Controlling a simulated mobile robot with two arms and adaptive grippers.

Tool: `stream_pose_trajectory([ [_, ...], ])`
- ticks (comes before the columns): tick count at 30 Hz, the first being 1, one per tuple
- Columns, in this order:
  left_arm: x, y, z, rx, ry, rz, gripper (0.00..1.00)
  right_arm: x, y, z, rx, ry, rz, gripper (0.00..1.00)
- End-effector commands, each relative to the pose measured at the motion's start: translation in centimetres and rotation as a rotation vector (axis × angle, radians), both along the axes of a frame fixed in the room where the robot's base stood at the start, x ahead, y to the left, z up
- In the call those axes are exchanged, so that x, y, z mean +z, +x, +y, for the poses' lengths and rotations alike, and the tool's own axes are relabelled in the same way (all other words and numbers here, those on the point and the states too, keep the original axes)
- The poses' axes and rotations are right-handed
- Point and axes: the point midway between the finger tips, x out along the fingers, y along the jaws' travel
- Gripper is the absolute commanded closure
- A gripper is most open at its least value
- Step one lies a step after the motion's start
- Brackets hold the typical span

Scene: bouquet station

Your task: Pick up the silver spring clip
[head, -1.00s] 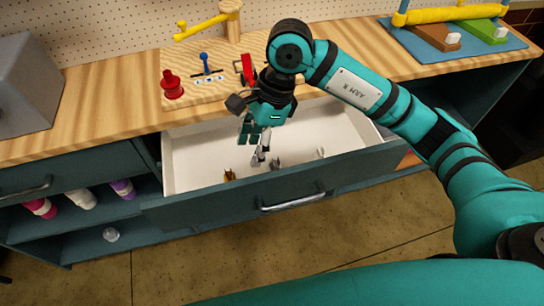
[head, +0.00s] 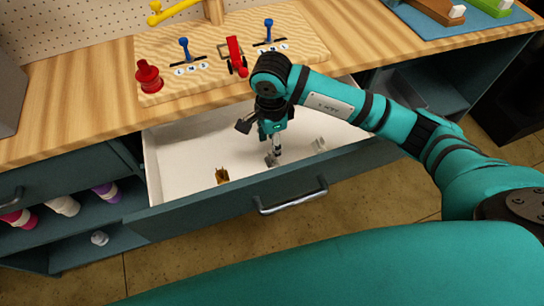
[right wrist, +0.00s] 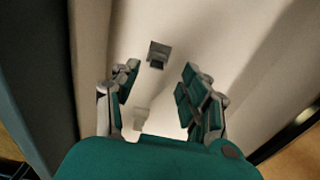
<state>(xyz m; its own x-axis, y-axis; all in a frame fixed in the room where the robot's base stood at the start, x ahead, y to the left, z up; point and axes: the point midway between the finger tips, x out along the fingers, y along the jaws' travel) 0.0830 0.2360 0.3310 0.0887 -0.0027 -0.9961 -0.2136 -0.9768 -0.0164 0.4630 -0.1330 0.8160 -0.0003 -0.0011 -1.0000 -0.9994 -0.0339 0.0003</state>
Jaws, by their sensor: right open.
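A silver-grey spring clip (head: 270,160) lies on the floor of the open white drawer, right by my right gripper's fingertips. My right gripper (head: 277,152) reaches down into the drawer, open and empty. In the right wrist view, a grey clip (right wrist: 158,54), apparently this one, lies just beyond the gap between the open fingers (right wrist: 160,80). A paler clip (head: 319,144) lies to the right in the drawer; a pale piece also shows low between the fingers (right wrist: 141,118). A gold-brown clip (head: 222,176) lies to the left. My left gripper is out of view.
The drawer front (head: 235,190) with its metal handle (head: 292,198) stands nearest. Behind is the wooden worktop (head: 80,105) with a board carrying a red knob (head: 149,76) and blue levers (head: 184,48). The drawer's left floor is clear.

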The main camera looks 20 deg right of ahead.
Motion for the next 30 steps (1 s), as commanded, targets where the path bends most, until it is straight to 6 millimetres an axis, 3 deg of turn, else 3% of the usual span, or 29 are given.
stream_pose_trajectory([
  [1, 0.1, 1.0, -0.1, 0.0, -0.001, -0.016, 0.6, -0.3, 0.0, 0.0, 0.001, 0.0, 0.001, 0.55],
  [5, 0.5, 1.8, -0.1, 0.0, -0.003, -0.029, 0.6, -1.1, -0.1, 0.0, 0.0, 0.0, 0.002, 0.55],
  [14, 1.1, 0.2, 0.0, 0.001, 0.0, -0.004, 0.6, -5.2, -0.4, 0.0, 0.0, 0.001, 0.002, 0.55],
  [23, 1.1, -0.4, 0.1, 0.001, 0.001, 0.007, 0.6, -5.7, -0.3, 0.0, 0.0, 0.001, -0.002, 0.55],
  [30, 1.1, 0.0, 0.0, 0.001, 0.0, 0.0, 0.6, -5.7, -0.3, 0.0, 0.0, 0.001, -0.001, 0.86],
])
